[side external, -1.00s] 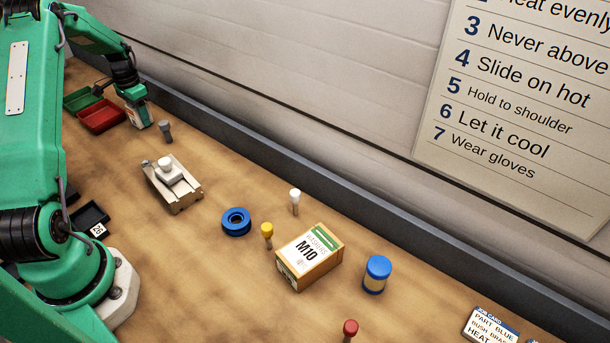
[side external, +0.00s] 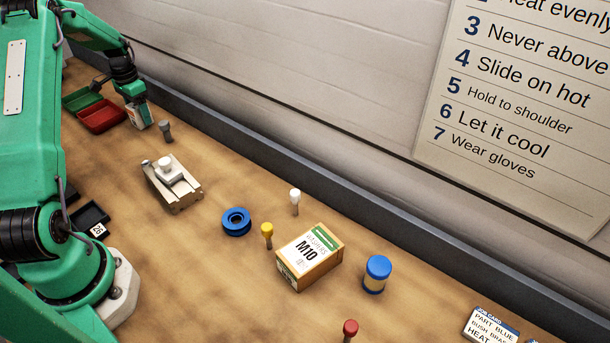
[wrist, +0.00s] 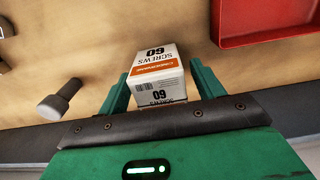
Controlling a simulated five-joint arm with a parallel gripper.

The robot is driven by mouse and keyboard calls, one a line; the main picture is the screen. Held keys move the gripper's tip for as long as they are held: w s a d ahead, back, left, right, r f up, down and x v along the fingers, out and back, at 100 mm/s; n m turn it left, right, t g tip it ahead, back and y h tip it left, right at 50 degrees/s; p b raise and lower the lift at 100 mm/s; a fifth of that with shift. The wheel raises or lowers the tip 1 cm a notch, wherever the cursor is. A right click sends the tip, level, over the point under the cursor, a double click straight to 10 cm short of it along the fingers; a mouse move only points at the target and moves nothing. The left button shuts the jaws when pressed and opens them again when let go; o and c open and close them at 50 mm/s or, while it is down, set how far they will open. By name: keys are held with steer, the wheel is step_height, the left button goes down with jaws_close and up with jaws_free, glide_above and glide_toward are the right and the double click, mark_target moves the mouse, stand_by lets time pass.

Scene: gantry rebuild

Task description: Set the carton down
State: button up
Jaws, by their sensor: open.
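A white and orange screws carton (wrist: 155,72) marked 60 is in the wrist view, between the two green fingers of my gripper (wrist: 163,84). The fingers are open, one on each side of it. A small gap seems to show beside the carton, but I cannot tell whether either finger touches it. The carton appears to stand on the wooden bench top; its lower part is hidden. In the side external view my gripper (side external: 138,114) is low over the far left of the bench, and the carton is mostly hidden by the fingers there.
A red tray (side external: 101,116) is close by my gripper, with a green tray (side external: 82,98) behind it. A grey peg (side external: 166,130) stands on the other side.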

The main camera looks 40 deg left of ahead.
step_height(320, 180, up, 11)
steer(key=shift+f, duration=0.1)
stand_by(0.4)
stand_by(0.4)
steer(key=shift+w+d+r, duration=0.2)
steer(key=shift+d+r, duration=0.15)
steer(key=shift+d, duration=0.05)
steer(key=d+r+t, duration=0.1)
steer(key=d+r, duration=0.3)
steer(key=d, duration=0.3)
steer(key=d+r+t+y, duration=0.1)
steer(key=d+r, duration=0.3)
steer(key=d, duration=0.4)
steer(key=d+r, duration=0.4)
steer(key=d, duration=0.3)
steer(key=s+d+t+h, duration=0.1)
steer(key=s+d+t, duration=0.2)
steer(key=s+d, duration=1.2)
steer(key=d, duration=0.3)
steer(key=shift+s+f+t, duration=0.2)
steer(key=shift+f+t, duration=0.1)
steer(key=shift+d, duration=0.1)
